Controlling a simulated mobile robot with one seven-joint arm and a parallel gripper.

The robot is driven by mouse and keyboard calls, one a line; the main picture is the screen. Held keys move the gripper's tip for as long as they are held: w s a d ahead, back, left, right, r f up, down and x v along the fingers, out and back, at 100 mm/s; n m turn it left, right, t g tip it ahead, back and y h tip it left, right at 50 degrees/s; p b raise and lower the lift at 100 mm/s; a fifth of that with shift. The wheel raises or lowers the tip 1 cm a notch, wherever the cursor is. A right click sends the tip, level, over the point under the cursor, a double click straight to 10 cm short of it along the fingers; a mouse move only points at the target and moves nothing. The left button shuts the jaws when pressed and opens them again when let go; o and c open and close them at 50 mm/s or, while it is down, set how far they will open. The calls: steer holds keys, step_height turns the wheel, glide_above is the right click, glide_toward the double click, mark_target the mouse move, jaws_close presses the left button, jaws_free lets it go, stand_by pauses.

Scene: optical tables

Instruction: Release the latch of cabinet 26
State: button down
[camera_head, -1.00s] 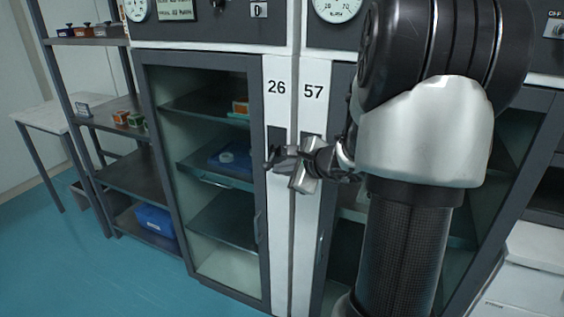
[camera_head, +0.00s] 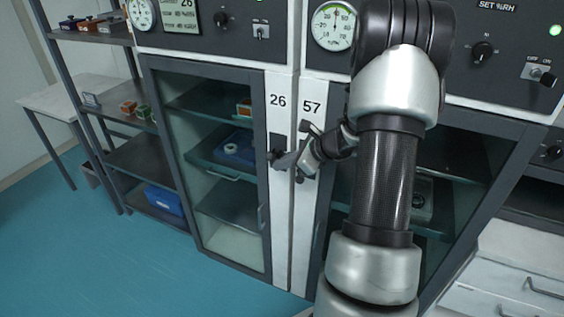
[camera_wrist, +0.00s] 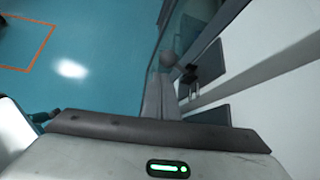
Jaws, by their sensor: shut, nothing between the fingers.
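Cabinet 26 (camera_head: 201,167) has a glass door in a dark frame, which looks shut. My gripper (camera_head: 284,163) is shut and empty at the lower right of the knob, in front of the post.
Cabinet 57, with its label (camera_head: 311,107), adjoins on the right, partly behind my arm. Control panels with gauges (camera_head: 334,26) run above the doors. An open shelf rack (camera_head: 138,160) stands at the left. The blue floor (camera_head: 110,260) in front is clear.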

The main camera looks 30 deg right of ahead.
steer(key=shift+r, duration=0.15)
steer(key=shift+r+p, duration=0.5)
steer(key=shift+r, duration=0.2)
